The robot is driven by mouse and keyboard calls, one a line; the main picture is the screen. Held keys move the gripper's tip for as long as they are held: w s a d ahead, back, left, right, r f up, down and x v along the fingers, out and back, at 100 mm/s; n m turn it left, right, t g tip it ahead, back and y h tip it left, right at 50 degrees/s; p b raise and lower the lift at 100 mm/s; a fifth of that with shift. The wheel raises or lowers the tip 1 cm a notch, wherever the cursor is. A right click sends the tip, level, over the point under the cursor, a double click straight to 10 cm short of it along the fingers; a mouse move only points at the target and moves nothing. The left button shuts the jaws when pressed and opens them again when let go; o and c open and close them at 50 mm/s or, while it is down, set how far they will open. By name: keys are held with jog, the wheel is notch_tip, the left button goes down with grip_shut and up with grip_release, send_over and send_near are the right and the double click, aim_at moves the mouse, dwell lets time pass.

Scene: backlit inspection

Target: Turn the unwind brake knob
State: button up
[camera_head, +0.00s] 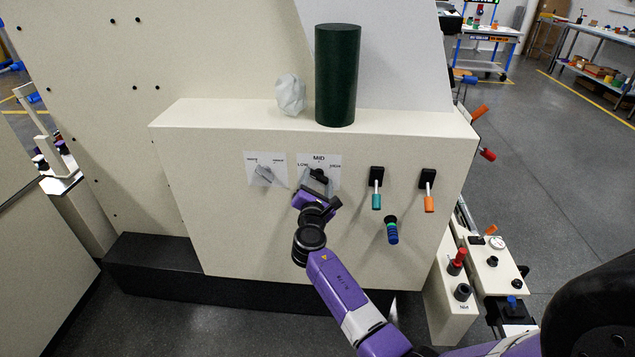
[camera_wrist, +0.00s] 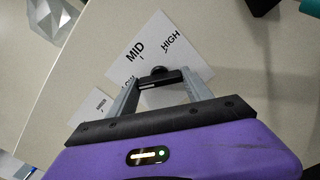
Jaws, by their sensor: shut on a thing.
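A black knob (camera_head: 318,174) sits on a white plate marked LOW, MID and HIGH on the cream cabinet's front face. My gripper (camera_head: 316,182) reaches up to it from below and is shut on it. In the wrist view the black knob (camera_wrist: 159,71) shows between the grey fingers of my gripper (camera_wrist: 162,82). The fingers hide much of the knob and part of the LOW mark, so its exact pointing is hard to tell. No text naming the brake is readable.
A grey knob (camera_head: 264,173) on another white plate is just left. Right are a teal-tipped lever (camera_head: 376,188), an orange-tipped lever (camera_head: 428,191) and a blue-green handle (camera_head: 392,229). A dark green cylinder (camera_head: 338,75) and a pale crumpled lump (camera_head: 291,95) stand on the ledge.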

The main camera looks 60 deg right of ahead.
jog(key=m+b, duration=0.4)
jog(key=m, duration=0.1)
jog(key=shift+f+b, duration=0.2)
jog(key=shift+b, duration=0.15)
jog(key=m+b, duration=0.3)
jog(key=m, duration=0.1)
jog(key=shift+a+m+b, duration=0.1)
jog(key=shift+m+b, duration=0.25)
jog(key=shift+m, duration=0.05)
jog(key=shift+r+m+b, duration=0.15)
jog(key=shift+m+b, duration=0.35)
jog(key=shift+m, duration=0.2)
jog(key=o, duration=1.4)
jog(key=shift+r, duration=0.1)
jog(key=shift+c, duration=0.2)
jog(key=v, duration=0.7)
jog(key=shift+a, duration=0.35)
